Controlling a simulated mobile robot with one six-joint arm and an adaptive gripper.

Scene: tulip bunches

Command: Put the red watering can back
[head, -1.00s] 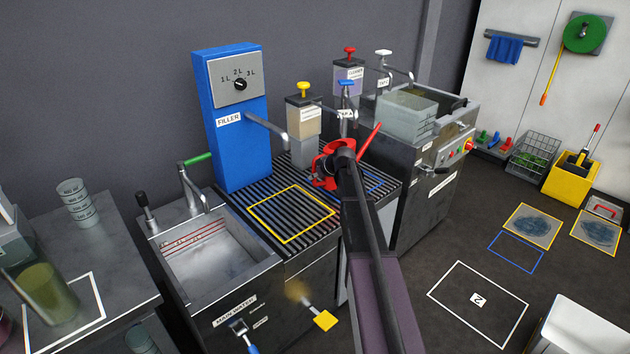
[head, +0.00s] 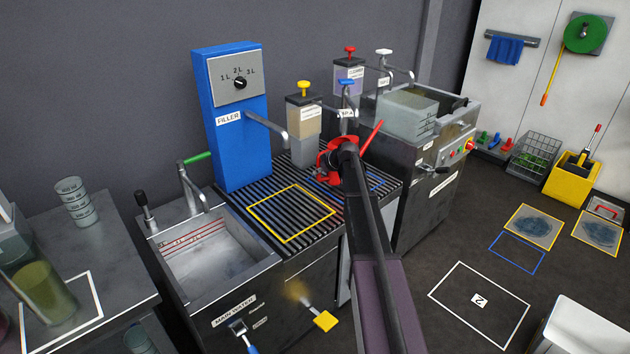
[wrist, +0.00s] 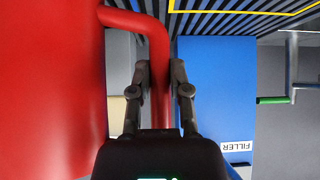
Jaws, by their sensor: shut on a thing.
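The red watering can (head: 325,160) is over the slatted grate (head: 262,190), at the far end of my arm in the head view. Its spout (head: 372,136) points up to the right. My gripper (head: 346,150) hides much of the can there. In the wrist view the can's body (wrist: 50,90) fills the left side, and its handle (wrist: 158,60) passes between the two fingers of my gripper (wrist: 160,75), which are shut on it. A blue outline (head: 378,182) shows on the grate beside my arm. I cannot tell whether the can touches the grate.
The blue filler (head: 235,120) with its spout stands left of the can. Dispensers with yellow (head: 304,115), red and white knobs stand behind it. A yellow outline (head: 290,238) on the grate is empty. A sink (head: 215,255) is at left, a machine (head: 430,165) at right.

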